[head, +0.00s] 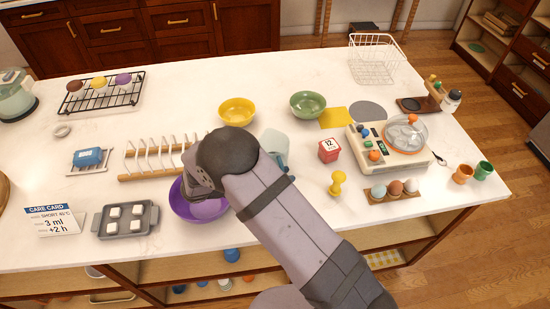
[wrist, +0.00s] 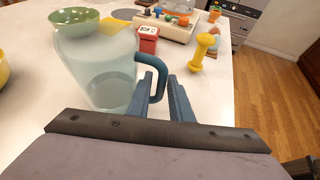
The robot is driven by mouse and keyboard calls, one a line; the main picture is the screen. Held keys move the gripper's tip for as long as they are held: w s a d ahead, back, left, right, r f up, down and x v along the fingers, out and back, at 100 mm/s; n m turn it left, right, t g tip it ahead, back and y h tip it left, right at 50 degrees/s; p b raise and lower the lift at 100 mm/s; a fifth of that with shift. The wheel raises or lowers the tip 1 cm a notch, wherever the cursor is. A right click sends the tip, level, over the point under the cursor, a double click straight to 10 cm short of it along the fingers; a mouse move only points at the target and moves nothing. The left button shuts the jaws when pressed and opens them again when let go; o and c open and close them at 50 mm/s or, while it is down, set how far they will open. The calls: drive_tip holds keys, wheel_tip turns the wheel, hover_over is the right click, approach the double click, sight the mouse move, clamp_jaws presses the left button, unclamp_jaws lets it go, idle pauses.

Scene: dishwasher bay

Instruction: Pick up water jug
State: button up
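The water jug is a clear, pale blue pitcher with a darker blue handle. In the wrist view the jug (wrist: 112,78) stands upright on the white counter, left of my fingers. In the head view the jug (head: 274,141) shows only in part behind my arm. My gripper (wrist: 161,80) is at the handle, with one blue-grey finger on each side of it and a gap between the fingers. It looks open; whether a finger touches the handle I cannot tell. In the head view my arm hides the fingers.
A purple bowl (head: 203,211) sits beneath my arm. Green (head: 308,104) and yellow (head: 237,111) bowls stand behind the jug. A red timer (head: 329,150) and a yellow peg-shaped object (head: 337,183) stand to its right.

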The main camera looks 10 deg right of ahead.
drive_tip(key=shift+p+x, duration=0.8)
drive_tip(key=shift+x, duration=1)
clamp_jaws()
drive_tip(key=shift+r, duration=0.2)
wheel_tip(320, 180, up, 9)
drive_tip(key=b, duration=0.3)
drive_tip(key=shift+r, duration=0.25)
